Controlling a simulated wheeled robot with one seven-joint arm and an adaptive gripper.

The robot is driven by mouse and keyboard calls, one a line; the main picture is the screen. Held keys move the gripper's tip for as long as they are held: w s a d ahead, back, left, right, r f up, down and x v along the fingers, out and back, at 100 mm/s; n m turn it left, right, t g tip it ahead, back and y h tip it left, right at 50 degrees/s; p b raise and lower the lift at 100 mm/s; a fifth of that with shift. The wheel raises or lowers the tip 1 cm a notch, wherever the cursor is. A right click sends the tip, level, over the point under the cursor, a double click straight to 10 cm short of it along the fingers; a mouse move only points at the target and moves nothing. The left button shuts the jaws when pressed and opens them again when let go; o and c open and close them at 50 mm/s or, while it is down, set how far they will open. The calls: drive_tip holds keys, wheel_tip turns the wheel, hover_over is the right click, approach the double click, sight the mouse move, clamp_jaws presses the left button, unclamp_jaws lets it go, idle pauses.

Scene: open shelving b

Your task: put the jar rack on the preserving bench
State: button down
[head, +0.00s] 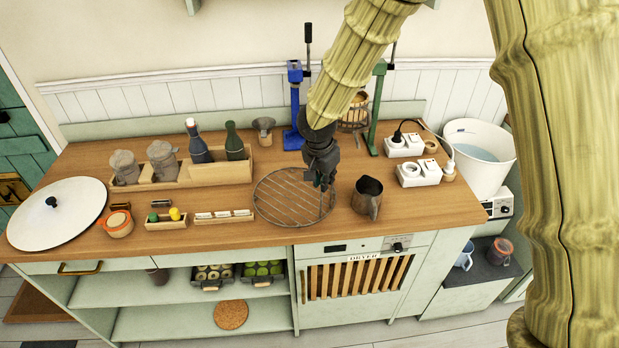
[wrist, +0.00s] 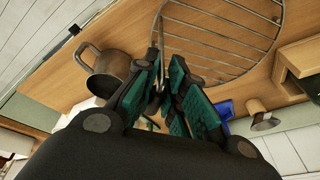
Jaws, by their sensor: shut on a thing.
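The jar rack (head: 288,197), a round wire grid with a thin rim, lies flat at or just above the wooden top of the preserving bench (head: 215,236); I cannot tell whether it touches. My gripper (head: 324,184) points down at the rack's right side and is shut on its edge. In the wrist view the rack (wrist: 222,42) stretches away from the green-padded fingers (wrist: 163,88), which hide the gripped part of the rim.
A metal jug (head: 367,196) stands close right of the rack. A bottle crate (head: 182,174) and a low divided tray (head: 222,217) are to its left. Blue (head: 294,105) and green (head: 378,105) upright presses stand behind. White socket blocks (head: 418,172) are at right.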

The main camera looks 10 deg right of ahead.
drive_tip(key=c, duration=1.7)
unclamp_jaws()
drive_tip(key=shift+o, duration=1.1)
drive_tip(key=shift+a, duration=0.15)
